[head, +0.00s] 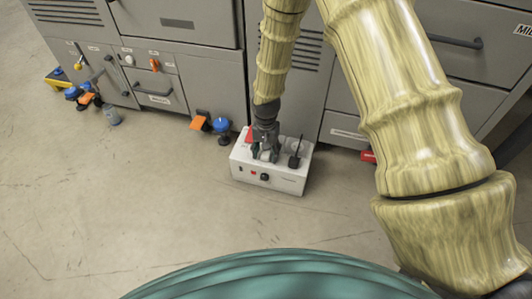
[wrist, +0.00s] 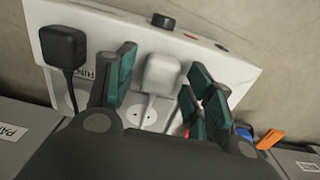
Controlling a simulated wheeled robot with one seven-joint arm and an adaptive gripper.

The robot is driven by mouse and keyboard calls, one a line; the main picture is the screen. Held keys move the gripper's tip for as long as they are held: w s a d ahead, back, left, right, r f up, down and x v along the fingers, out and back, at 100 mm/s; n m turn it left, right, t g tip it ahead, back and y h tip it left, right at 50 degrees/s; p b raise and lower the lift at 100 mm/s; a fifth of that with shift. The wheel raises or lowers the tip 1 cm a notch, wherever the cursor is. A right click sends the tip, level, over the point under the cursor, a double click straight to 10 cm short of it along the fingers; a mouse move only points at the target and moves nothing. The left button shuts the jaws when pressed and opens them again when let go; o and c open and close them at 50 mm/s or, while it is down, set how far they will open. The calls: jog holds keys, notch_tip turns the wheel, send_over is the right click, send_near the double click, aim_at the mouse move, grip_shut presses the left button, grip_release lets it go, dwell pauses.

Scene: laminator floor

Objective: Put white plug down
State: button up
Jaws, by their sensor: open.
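A white box with sockets (head: 270,177) stands on the floor in front of the cabinets. In the wrist view its pale top face (wrist: 105,28) carries the white plug (wrist: 161,74), whose white cord runs down past a bare socket (wrist: 139,114). My gripper (wrist: 163,62) is open, with its green-padded fingers on either side of the white plug and gaps visible. I cannot tell whether the plug is fully seated. In the head view my gripper (head: 265,146) points down over the box and largely hides the white plug. A black plug (wrist: 63,46) stands beside it; it also shows in the head view (head: 295,160).
Grey cabinets (head: 215,85) stand close behind the box. Orange (head: 198,123) and blue (head: 222,124) items lie left of it by the cabinets, and a red item (head: 368,156) to its right. More small objects lie far left. The floor in front is clear.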

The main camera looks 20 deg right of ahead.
aim_at(266, 153)
notch_tip(266, 153, up, 13)
jog(key=p, duration=0.7)
jog(key=shift+f, duration=0.2)
jog(key=s+d+f+n, duration=0.1)
jog(key=s+f, duration=0.5)
jog(key=s, duration=0.2)
jog(key=s+f+n, duration=0.2)
jog(key=s+f, duration=0.3)
jog(key=s, duration=0.4)
jog(key=s+d+f+n, duration=0.1)
jog(key=s+f, duration=0.5)
jog(key=s, duration=0.2)
jog(key=s+d+n, duration=0.1)
jog(key=s+n, duration=0.1)
jog(key=s, duration=0.9)
jog(key=shift+s+d+f, duration=0.2)
jog(key=shift+s+f, duration=0.05)
jog(key=shift+f, duration=0.05)
